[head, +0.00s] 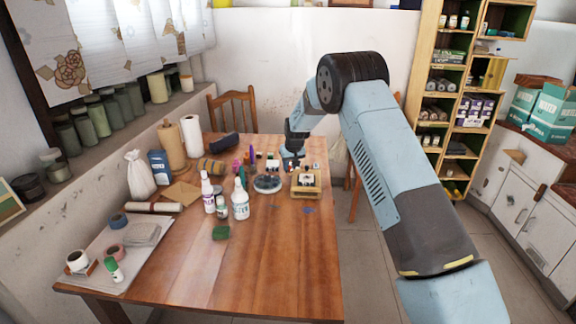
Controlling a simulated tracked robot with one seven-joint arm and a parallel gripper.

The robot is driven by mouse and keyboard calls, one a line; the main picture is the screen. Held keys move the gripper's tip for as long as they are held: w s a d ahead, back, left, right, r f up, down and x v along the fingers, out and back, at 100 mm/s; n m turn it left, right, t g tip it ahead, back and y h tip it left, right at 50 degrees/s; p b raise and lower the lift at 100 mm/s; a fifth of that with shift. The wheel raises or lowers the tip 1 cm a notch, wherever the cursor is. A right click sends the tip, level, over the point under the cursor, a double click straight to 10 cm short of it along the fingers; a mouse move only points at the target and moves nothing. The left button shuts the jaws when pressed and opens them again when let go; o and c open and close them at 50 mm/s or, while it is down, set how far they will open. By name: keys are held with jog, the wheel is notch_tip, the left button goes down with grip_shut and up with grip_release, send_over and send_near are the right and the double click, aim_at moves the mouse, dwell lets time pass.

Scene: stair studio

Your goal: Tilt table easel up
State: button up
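No easel with a raised panel stands out on the wooden table (262,262). A small light-wood box-like frame (305,193) sits near the table's right edge, with small items in or on it; I cannot tell whether it is the easel. My arm reaches over from the right, and my gripper (291,160) is at the far part of the table, just behind and left of that frame. The gripper is small and dark here, so its fingers and anything between them cannot be made out.
White bottles (240,200), a green sponge (221,233) and a round dish (267,184) stand mid-table. Paper rolls (192,137) and a white sack (139,175) line the left, above a grey tray (122,250). The table's near right is clear. Shelves (432,85) stand behind right.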

grip_shut()
